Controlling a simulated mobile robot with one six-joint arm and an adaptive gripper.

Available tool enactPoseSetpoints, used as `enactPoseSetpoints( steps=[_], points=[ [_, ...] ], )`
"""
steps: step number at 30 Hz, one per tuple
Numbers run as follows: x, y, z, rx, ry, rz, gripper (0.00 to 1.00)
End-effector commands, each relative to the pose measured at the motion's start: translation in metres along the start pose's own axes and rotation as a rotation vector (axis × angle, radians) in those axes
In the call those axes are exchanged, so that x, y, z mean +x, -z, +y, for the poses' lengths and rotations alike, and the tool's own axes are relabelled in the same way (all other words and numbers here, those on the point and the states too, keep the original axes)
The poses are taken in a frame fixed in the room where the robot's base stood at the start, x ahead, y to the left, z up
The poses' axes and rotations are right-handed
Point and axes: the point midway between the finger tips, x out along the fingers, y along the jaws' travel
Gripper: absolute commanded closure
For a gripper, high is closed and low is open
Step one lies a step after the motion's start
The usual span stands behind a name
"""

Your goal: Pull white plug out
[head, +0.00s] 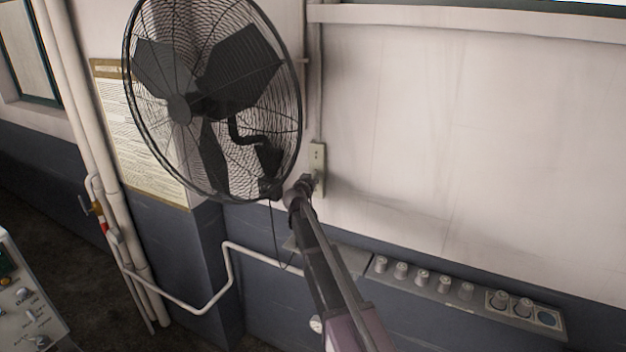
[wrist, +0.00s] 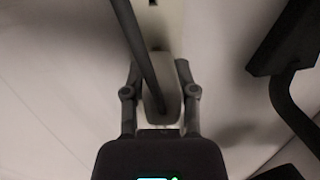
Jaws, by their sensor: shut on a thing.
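A pale wall outlet box (head: 318,158) is mounted on the wall right of the fan; its strip (wrist: 168,22) also shows at the top of the wrist view. My gripper (head: 308,182) is at the lower part of this box. In the wrist view its two dark fingers (wrist: 158,85) are on either side of the white plug (wrist: 172,106), and it is shut on the plug. A dark cord or rod (wrist: 138,45) crosses in front of the plug. The plug's contact with the outlet is hidden.
A large black caged fan (head: 180,108) is close on the left of my gripper. A grey ledge (head: 468,306) with several knobs runs along the wall below right. A white pipe (head: 228,268) bends along the lower wall. The upper right wall is clear.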

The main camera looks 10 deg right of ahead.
Motion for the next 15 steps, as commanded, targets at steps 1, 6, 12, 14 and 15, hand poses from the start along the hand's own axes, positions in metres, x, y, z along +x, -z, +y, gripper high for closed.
enactPoseSetpoints(
  steps=[1,6,12,14,15],
  points=[
    [-0.002,0.000,-0.003,0.000,0.008,0.001,1.00],
    [-0.006,-0.001,-0.003,0.000,0.004,0.001,1.00],
    [-0.012,-0.002,-0.002,0.000,0.001,0.000,1.00],
    [-0.014,-0.002,-0.003,0.000,0.001,0.000,1.00],
    [-0.015,-0.002,-0.003,0.000,0.001,0.000,1.00]
  ],
)
